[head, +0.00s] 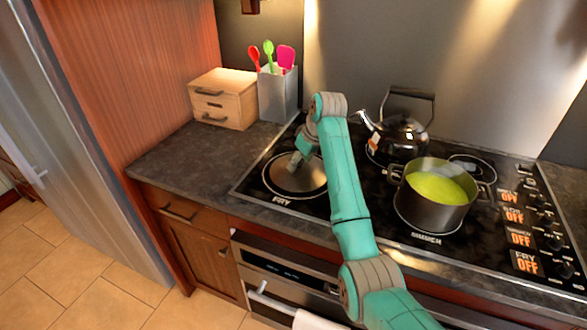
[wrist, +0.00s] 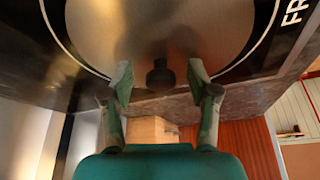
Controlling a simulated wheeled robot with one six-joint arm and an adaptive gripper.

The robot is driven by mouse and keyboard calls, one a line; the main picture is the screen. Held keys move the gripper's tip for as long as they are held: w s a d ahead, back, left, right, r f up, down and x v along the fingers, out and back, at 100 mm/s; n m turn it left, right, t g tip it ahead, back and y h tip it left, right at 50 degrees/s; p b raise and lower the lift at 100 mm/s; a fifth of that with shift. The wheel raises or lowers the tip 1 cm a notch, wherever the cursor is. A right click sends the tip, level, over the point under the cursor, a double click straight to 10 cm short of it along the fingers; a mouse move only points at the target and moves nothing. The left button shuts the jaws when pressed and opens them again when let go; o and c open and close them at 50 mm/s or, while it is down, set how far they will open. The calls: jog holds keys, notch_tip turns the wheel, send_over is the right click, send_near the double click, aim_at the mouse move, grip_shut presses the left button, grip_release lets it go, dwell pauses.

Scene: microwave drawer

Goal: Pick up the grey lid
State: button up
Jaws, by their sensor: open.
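The grey lid (head: 305,183) is a round metal disc lying on the left burner marked FRY. It fills the top of the wrist view (wrist: 110,35), where its dark knob (wrist: 160,76) stands out. My gripper (head: 295,163) is just above the lid in the head view and hides part of it. In the wrist view my gripper (wrist: 160,82) is open, with one finger on each side of the knob and a gap on both sides. Nothing is held.
A pot (head: 430,207) with green contents stands right of my arm, and a kettle (head: 398,135) stands behind it. A wooden drawer box (head: 224,98) and a utensil holder (head: 278,95) are at the back left. The counter (head: 185,155) left of the stove is clear.

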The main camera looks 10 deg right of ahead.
grip_shut()
jog(key=shift+r, duration=0.1)
